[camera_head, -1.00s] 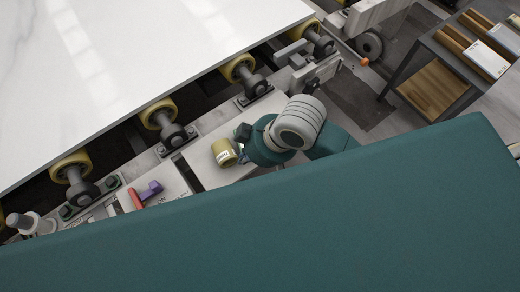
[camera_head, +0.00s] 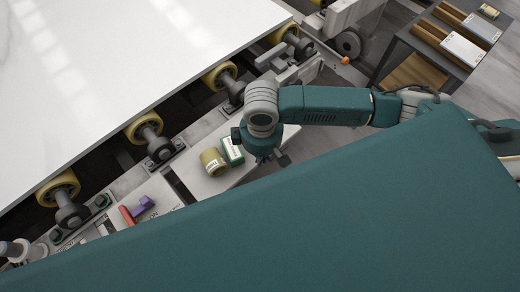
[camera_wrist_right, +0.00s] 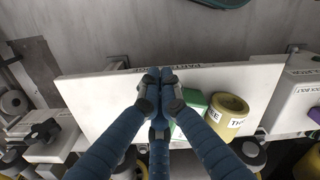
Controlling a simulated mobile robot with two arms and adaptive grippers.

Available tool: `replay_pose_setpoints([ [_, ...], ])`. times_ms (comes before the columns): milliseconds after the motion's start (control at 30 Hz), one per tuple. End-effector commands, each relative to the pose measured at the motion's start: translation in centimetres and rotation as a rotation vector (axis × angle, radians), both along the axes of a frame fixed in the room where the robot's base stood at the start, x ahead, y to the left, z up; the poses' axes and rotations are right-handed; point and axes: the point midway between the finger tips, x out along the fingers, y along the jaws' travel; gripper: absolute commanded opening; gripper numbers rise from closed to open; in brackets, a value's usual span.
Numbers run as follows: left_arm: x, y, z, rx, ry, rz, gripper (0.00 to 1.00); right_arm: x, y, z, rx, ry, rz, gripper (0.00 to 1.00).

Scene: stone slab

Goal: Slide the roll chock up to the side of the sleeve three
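The sleeve three is a yellow cylinder with a white label (camera_head: 213,162), standing on the light part tray; it also shows in the wrist view (camera_wrist_right: 230,106). The roll chock is a green block with a white label (camera_head: 232,150), right beside the sleeve; a part of it shows in the wrist view (camera_wrist_right: 194,106), partly behind a finger. Whether the two touch or a thin gap is left, I cannot tell. My right gripper (camera_wrist_right: 160,75) has its fingertips together, with nothing seen between them. In the head view it (camera_head: 265,158) is just right of the chock. My left gripper is out of view.
The pale tray (camera_wrist_right: 95,97) has free surface left of my fingers. A purple piece (camera_head: 142,203) and a red piece (camera_head: 126,215) lie further left. Yellow rollers (camera_head: 144,128) line the white slab (camera_head: 130,60). A shelf table (camera_head: 420,45) stands at the upper right.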

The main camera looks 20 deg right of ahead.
Motion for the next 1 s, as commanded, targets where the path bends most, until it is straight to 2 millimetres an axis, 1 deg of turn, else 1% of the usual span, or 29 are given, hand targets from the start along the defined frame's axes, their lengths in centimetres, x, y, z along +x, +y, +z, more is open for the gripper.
replay_pose_setpoints([
  [33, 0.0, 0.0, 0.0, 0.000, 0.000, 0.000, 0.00, -0.1, -0.1, -1.2, -0.003, 0.002, -0.001, 0.00],
  [167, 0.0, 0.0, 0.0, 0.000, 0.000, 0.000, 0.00, -0.1, 0.0, -3.8, -0.001, 0.001, 0.000, 0.00],
  [200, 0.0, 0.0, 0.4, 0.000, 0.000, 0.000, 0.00, 0.8, 0.9, -3.2, 0.004, -0.006, 0.002, 0.00],
  [233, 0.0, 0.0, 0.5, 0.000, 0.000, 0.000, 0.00, 1.2, 1.2, -3.2, 0.003, -0.006, 0.002, 0.00],
  [400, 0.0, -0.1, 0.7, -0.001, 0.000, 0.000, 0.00, 2.5, 2.4, -3.3, 0.001, -0.003, 0.003, 0.00],
  [533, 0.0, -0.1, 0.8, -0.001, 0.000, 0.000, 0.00, 2.8, 2.8, -3.4, 0.001, -0.002, 0.002, 0.00],
  [867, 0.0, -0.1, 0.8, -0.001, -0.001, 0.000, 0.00, 2.9, 2.9, -3.3, 0.001, -0.003, 0.002, 0.00],
  [1000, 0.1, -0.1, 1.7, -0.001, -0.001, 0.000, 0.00, 4.0, 3.9, -3.1, 0.001, -0.003, 0.000, 0.00],
])
